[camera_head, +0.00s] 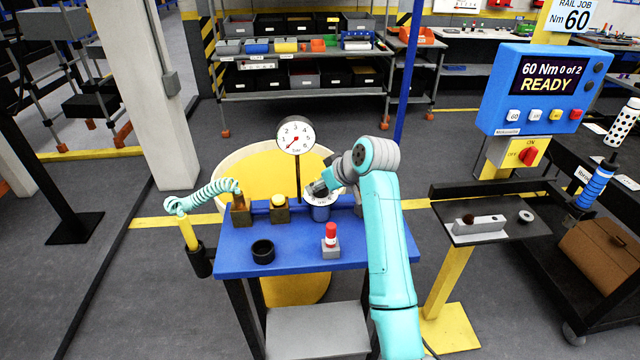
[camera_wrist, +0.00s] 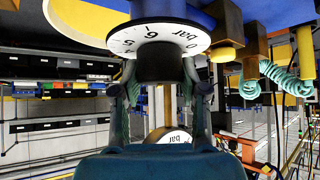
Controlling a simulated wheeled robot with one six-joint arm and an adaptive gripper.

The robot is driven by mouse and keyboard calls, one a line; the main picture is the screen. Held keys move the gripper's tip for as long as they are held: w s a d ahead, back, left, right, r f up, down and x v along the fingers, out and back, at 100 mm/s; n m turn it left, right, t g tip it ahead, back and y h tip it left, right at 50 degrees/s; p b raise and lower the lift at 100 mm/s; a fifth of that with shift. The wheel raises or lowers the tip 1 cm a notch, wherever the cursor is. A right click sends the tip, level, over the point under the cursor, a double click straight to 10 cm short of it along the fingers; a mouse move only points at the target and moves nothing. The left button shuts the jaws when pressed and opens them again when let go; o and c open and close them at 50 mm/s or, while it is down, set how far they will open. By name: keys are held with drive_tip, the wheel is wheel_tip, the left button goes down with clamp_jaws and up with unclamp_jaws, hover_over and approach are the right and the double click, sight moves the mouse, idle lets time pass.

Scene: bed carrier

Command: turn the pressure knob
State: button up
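The pressure knob is a black grip under a white dial disc with printed numbers and "bar"; in the wrist view the grip (camera_wrist: 170,65) and disc (camera_wrist: 160,36) are close up. In the head view the disc (camera_head: 320,197) is at the blue bench's back, partly covered by my gripper (camera_head: 318,187). In the wrist view my gripper (camera_wrist: 159,88) has one finger on each side of the black grip. I cannot tell whether they press on it. A round white gauge (camera_head: 296,133) stands behind on a post, its red needle pointing lower left.
The blue bench (camera_head: 300,262) also carries brass-coloured fittings (camera_head: 279,210), a black ring (camera_head: 263,251) and a red-topped part (camera_head: 331,236). A teal coiled hose (camera_head: 205,195) is at its left. A yellow bin (camera_head: 265,165) stands behind.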

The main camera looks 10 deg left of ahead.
drive_tip(key=c, duration=0.4)
drive_tip(key=shift+c, duration=0.2)
drive_tip(key=shift+n+g, duration=0.3)
drive_tip(key=shift+n, duration=0.1)
drive_tip(key=n+g+y, duration=0.1)
drive_tip(key=n+g, duration=0.1)
drive_tip(key=n+g+y, duration=0.1)
drive_tip(key=n+g, duration=0.1)
drive_tip(key=n, duration=0.1)
drive_tip(key=shift+r+n, duration=0.1)
drive_tip(key=shift+n, duration=0.2)
drive_tip(key=n+g, duration=0.4)
drive_tip(key=n, duration=0.1)
drive_tip(key=shift+s, duration=0.1)
drive_tip(key=shift+n+g+h, duration=0.3)
drive_tip(key=shift+n+h, duration=0.1)
drive_tip(key=o, duration=1.2)
drive_tip(key=shift+c, duration=0.2)
